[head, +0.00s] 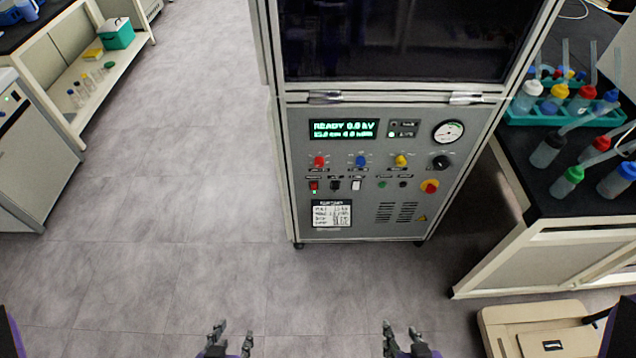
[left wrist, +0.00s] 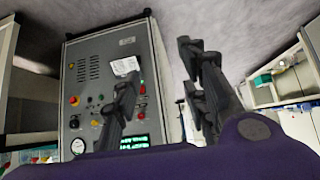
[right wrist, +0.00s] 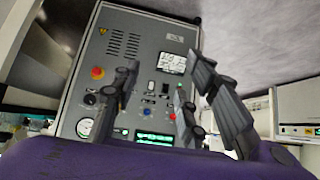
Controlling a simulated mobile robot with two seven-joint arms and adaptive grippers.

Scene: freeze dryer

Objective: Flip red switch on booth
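The booth (head: 375,120) is a grey cabinet with a dark window above a control panel. The small red switch (head: 314,185) is at the panel's left, below a red knob (head: 319,160), with a black switch (head: 335,184) and a white switch (head: 356,184) to its right. My left gripper (head: 233,335) is open and empty, low in the head view, well short of the booth. My right gripper (head: 401,330) is also open and empty, short of the booth. Both wrist views show the panel upside down beyond the spread fingers, which partly cover it.
The panel also carries a lit display (head: 343,130), a gauge (head: 448,131) and a red-yellow knob (head: 429,186). A black-topped bench (head: 545,205) with bottles stands close on the right. A beige case (head: 540,330) lies at lower right. The floor (head: 190,220) left of the booth is clear.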

